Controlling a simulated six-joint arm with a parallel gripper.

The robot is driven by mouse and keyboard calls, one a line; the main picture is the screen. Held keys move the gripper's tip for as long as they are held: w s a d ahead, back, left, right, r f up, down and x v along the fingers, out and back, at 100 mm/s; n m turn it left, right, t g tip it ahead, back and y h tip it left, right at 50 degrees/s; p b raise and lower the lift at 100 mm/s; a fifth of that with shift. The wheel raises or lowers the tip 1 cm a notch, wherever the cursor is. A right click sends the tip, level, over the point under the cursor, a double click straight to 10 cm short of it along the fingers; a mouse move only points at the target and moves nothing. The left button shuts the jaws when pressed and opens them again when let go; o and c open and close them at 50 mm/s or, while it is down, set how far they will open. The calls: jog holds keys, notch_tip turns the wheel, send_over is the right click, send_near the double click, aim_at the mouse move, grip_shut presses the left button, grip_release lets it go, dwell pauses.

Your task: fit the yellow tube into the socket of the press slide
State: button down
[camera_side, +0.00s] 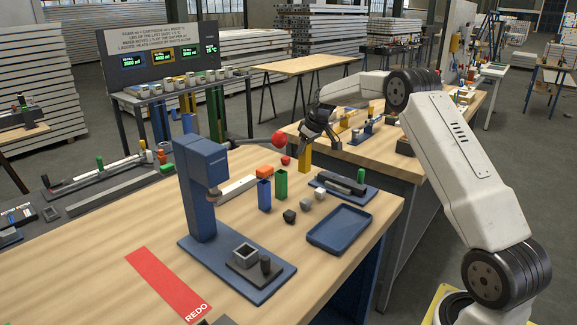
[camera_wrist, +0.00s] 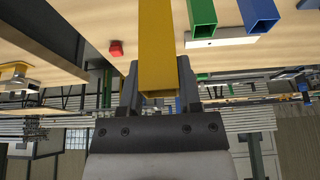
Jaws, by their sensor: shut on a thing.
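The yellow tube (camera_side: 304,158) is upright, its upper end between the fingers of my gripper (camera_side: 315,138). In the wrist view, the yellow tube (camera_wrist: 163,45) runs away from the two fingers (camera_wrist: 158,82), which are shut on it. I cannot tell whether its lower end touches the bench. The blue press (camera_side: 200,180) stands left of my gripper. Its dark slide (camera_side: 240,273) carries a square grey socket (camera_side: 245,254), open at the top and apparently empty. The socket is nearer the side camera than my gripper, and well apart from the tube.
The press lever ends in a red ball (camera_side: 279,138) close to my gripper. A green tube (camera_side: 281,184) and a blue tube (camera_side: 264,195) stand between the yellow tube and the socket. Several small blocks, a blue tray (camera_side: 340,230) and a red REDO strip (camera_side: 165,283) lie around.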

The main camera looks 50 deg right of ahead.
jog(key=s+a+r, duration=0.3)
jog(key=s, duration=0.4)
jog(key=shift+s+a+r, duration=0.2)
jog(key=shift+s+r, duration=0.1)
jog(key=shift+s, duration=0.1)
dwell(0.5)
jog(key=s+a+f, duration=0.2)
jog(key=a, duration=0.6)
jog(key=s+a+f, duration=0.2)
jog(key=a, duration=0.7)
jog(key=s+a+f, duration=0.2)
jog(key=a, duration=0.7)
jog(key=shift+a, duration=0.2)
jog(key=shift+w, duration=0.1)
